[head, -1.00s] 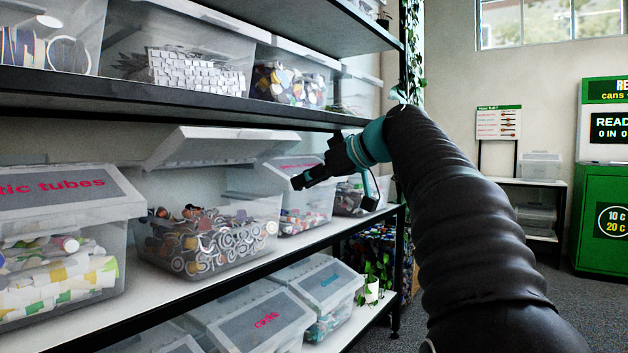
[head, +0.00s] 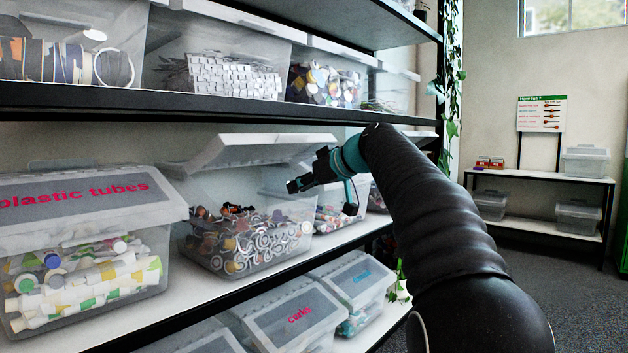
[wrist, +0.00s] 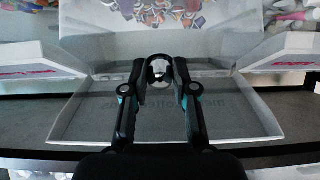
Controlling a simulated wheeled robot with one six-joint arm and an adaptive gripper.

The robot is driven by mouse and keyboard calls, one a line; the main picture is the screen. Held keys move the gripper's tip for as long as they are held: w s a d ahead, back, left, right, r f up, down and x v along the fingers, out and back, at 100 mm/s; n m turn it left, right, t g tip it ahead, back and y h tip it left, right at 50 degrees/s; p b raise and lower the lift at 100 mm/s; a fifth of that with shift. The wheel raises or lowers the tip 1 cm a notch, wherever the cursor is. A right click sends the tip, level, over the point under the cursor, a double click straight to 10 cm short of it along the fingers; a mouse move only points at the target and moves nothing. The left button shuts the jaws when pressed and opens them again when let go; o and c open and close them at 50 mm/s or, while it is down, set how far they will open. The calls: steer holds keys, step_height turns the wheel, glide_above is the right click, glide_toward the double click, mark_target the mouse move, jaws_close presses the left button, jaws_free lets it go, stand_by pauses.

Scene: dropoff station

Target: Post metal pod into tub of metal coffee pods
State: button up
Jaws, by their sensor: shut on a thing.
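The tub of metal coffee pods (head: 275,262) is a clear bin on the middle shelf, full of small round pods, with its lid (head: 262,150) raised open. My gripper (head: 291,187) is in front of and above the tub's right part in the head view. In the wrist view my gripper (wrist: 160,68) is shut on the metal pod (wrist: 159,71), a small silvery round thing between the fingertips. The pod is too small to make out in the head view. The wrist view shows the tub's loose contents (wrist: 175,12) at the top, beyond the fingertips.
A closed plastic tubes tub (head: 88,250) stands to the left and another tub (head: 335,218) stands right behind my gripper. The upper shelf edge (head: 200,115) runs above. Closed tubs, one marked corks (head: 297,315), sit on the shelf below.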

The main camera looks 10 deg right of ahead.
steer(key=w+a+f+p, duration=0.1)
steer(key=w+a+p, duration=0.2)
steer(key=w+a, duration=0.2)
steer(key=shift+w+a, duration=0.3)
steer(key=shift+w, duration=1)
steer(key=o, duration=0.8)
steer(key=shift+o, duration=0.2)
steer(key=v, duration=1.2)
